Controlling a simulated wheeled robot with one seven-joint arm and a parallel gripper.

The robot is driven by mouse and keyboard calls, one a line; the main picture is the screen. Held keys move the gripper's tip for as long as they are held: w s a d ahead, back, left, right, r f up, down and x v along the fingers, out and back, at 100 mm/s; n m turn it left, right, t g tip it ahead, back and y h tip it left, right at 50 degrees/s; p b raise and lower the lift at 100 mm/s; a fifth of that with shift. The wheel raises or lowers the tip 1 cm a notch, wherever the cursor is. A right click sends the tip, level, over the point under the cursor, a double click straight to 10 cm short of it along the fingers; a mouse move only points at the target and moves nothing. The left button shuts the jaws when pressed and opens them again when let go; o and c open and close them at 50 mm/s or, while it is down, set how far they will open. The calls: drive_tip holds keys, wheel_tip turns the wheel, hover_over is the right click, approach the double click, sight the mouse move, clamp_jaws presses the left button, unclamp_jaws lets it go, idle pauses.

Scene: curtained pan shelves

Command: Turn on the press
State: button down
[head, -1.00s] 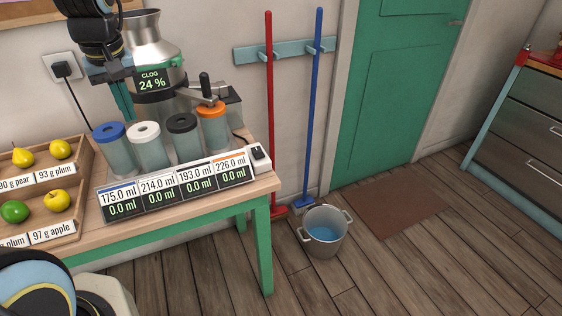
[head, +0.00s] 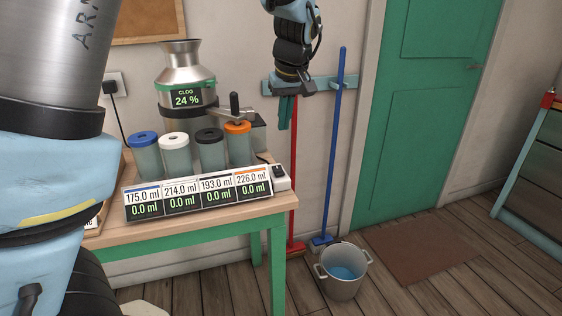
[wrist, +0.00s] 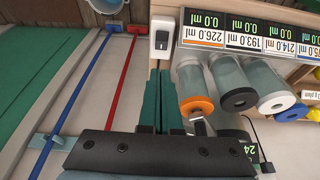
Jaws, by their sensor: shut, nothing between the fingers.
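The press (head: 187,85) is a steel can-shaped machine at the back of the table, with a display reading CLOG 24 % and a crank handle at its right. A white switch box (head: 279,176) with a dark rocker sits at the table's right end, beside the readout panel. It also shows in the wrist view (wrist: 162,38), just beyond the fingertips. My gripper (head: 286,126) is shut and empty, pointing down, above and apart from the switch box. In the wrist view its green fingers (wrist: 159,76) lie together. The rocker's setting is too small to tell.
Several lidded jars (head: 174,153) stand before the press, behind the readout panel (head: 198,200) showing 0.0 ml throughout. A red broom (head: 293,190) and a blue one (head: 335,150) hang at the right.

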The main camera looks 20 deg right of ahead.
sight(277, 168)
drive_tip(key=shift+f, duration=0.1)
drive_tip(key=p+x, duration=0.2)
drive_tip(key=x, duration=1.2)
drive_tip(key=shift+w+p, duration=0.15)
drive_tip(key=shift+p, duration=0.15)
drive_tip(key=shift+w+g, duration=0.1)
drive_tip(key=shift+g, duration=0.2)
drive_tip(key=shift+f, duration=0.15)
drive_tip(key=shift+s, duration=0.2)
drive_tip(key=shift+s+a, duration=0.15)
drive_tip(key=shift+s, duration=0.6)
